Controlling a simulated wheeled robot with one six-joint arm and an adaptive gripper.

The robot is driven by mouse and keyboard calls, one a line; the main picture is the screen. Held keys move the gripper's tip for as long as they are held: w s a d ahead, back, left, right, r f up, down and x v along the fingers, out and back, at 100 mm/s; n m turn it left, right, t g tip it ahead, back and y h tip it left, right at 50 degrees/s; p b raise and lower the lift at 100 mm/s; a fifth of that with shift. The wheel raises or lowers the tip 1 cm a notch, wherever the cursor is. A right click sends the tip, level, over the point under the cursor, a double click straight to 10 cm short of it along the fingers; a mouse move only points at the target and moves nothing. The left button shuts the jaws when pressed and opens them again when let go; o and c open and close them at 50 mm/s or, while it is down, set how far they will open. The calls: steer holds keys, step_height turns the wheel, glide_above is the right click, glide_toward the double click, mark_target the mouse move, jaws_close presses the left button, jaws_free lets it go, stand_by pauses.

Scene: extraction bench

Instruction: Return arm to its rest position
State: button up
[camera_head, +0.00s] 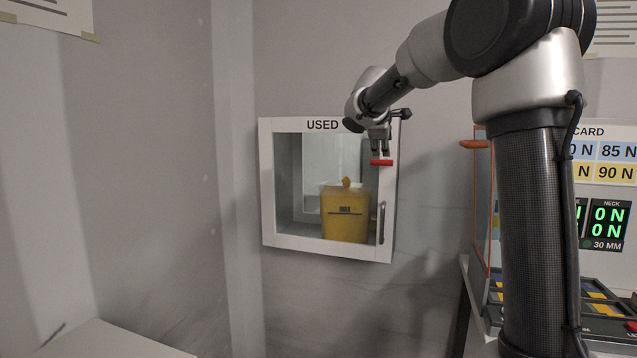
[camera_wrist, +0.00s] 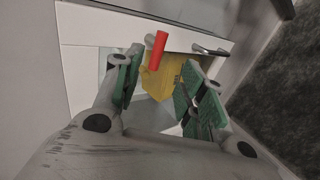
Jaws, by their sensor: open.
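My gripper (camera_head: 380,148) hangs from my raised arm in front of the upper right corner of a white cabinet (camera_head: 268,190) marked USED. In the wrist view my gripper (camera_wrist: 162,62) is open, with green pads on both fingers and nothing clamped between them. A short red bar (camera_head: 381,162) shows just below the fingertips, and it also shows in the wrist view (camera_wrist: 157,50) near the left fingertip. I cannot tell whether the bar touches a finger. My arm reaches left from its column, far out towards the wall.
A yellow bin (camera_head: 345,215) stands inside the cabinet, behind its glass front. The cabinet's door handle (camera_head: 382,222) is at the right, and the door looks closed. A bench with green number displays (camera_head: 606,222) is at the right. A pale surface (camera_head: 105,342) is at lower left.

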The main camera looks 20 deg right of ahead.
steer(key=s+f+m+g+y, duration=0.1)
steer(key=s+f+m+g, duration=0.25)
steer(key=s+f, duration=0.6)
steer(key=s+a+f+m+y, duration=0.1)
steer(key=s+a+f+m, duration=0.1)
steer(key=s, duration=0.9)
steer(key=s+a+f+m+g+y, duration=0.1)
steer(key=s+a+f+m+y, duration=0.1)
steer(key=s, duration=0.9)
steer(key=s+a+f+m+y, duration=0.2)
steer(key=s+f, duration=0.4)
steer(key=s, duration=0.6)
steer(key=shift+a+m, duration=0.55)
steer(key=shift+m, duration=0.2)
steer(key=shift+g, duration=0.25)
